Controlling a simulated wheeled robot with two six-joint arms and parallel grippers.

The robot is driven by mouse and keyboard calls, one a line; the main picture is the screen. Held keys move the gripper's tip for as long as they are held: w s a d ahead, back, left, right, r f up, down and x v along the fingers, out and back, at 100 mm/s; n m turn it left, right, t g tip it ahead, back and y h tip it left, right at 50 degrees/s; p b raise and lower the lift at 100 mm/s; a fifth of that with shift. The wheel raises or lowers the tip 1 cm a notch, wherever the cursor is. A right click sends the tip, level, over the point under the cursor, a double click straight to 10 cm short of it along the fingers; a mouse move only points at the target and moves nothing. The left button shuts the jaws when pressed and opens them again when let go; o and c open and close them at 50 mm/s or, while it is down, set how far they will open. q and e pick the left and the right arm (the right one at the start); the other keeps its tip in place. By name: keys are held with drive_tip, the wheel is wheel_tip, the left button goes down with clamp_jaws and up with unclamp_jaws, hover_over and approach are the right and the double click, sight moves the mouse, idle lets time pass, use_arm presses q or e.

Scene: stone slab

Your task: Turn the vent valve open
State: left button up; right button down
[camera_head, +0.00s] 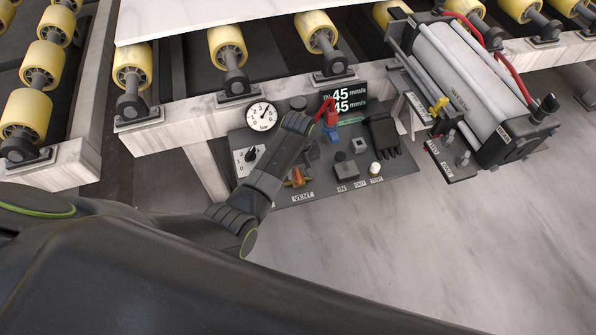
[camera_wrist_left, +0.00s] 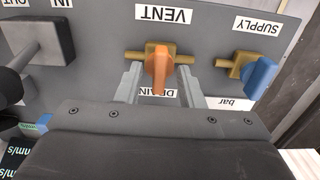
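The vent valve (camera_wrist_left: 158,70) has an orange handle on a short brass pipe, below the VENT label in the left wrist view. The handle stands across the pipe and partly covers a DRAIN label. The valve also shows in the head view (camera_head: 297,178), beside my left arm. My left gripper (camera_wrist_left: 158,82) is open, with one finger on each side of the handle and small gaps showing between them. In the head view the fingers are hidden by my arm. My right gripper is not in view.
A blue-handled supply valve (camera_wrist_left: 260,76) sits close on the right in the wrist view, and a grey block (camera_wrist_left: 38,42) on the left. On the panel are a round gauge (camera_head: 261,116) and a display (camera_head: 348,98). Yellow rollers (camera_head: 227,45) stand behind.

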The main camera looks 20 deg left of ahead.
use_arm(q)
drive_tip(key=shift+f, duration=0.25)
clamp_jaws()
